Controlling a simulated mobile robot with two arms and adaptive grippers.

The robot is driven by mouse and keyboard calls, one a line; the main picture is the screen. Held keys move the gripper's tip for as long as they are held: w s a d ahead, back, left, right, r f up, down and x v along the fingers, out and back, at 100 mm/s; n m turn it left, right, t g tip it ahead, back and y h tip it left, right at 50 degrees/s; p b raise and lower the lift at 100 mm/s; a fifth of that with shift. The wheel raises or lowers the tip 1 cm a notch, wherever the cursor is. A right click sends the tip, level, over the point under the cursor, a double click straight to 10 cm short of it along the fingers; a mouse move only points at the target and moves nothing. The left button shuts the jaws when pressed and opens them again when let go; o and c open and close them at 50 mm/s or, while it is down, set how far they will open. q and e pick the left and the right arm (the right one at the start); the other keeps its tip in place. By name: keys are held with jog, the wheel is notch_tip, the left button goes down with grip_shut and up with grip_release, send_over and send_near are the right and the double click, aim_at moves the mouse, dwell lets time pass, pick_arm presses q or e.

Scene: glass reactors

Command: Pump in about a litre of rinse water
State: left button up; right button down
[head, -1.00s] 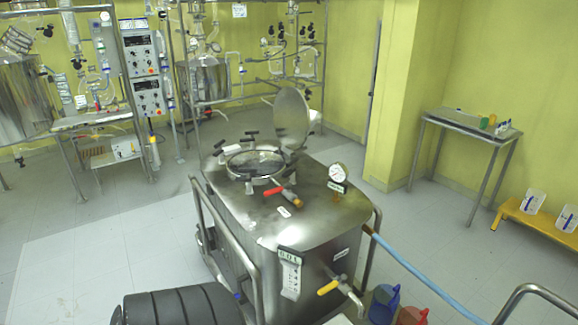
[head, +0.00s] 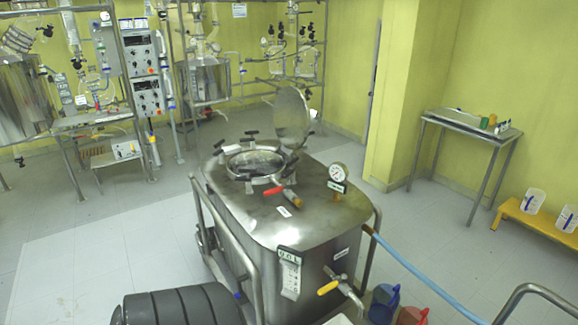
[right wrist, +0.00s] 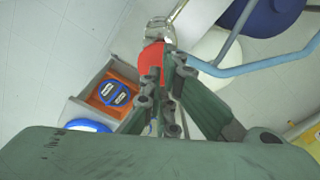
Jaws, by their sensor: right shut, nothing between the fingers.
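A steel tank (head: 325,222) on wheels stands in the middle of the head view. Its round lid (head: 292,116) is tilted up, and the hatch (head: 254,162) below it is open. A small display panel (head: 289,258) is on its front corner; its characters are too small to read surely. A blue hose (head: 420,274) runs from its right side. In the right wrist view my right gripper (right wrist: 172,78) is shut and empty. A red rounded part (right wrist: 151,66) lies by its fingertips; I cannot tell whether they touch. An orange box face (right wrist: 112,96) with a blue round part shows beside it.
A tap with a yellow handle (head: 328,287) projects from the tank's front, near blue (head: 384,302) and red (head: 411,316) jugs. A red-handled valve (head: 275,190) and a gauge (head: 338,172) sit on top. Glass reactors stand behind.

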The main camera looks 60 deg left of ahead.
jog(key=shift+s+f+b, duration=0.1)
jog(key=shift+f+b, duration=3.75)
jog(key=shift+f, duration=0.75)
notch_tip(320, 180, up, 9)
jog(key=p, duration=0.5)
jog(key=shift+f, duration=0.1)
jog(key=shift+r, duration=0.3)
notch_tip(320, 180, down, 9)
jog(key=b, duration=0.7)
jog(key=shift+f, duration=0.1)
notch_tip(320, 180, up, 9)
jog(key=p, duration=0.5)
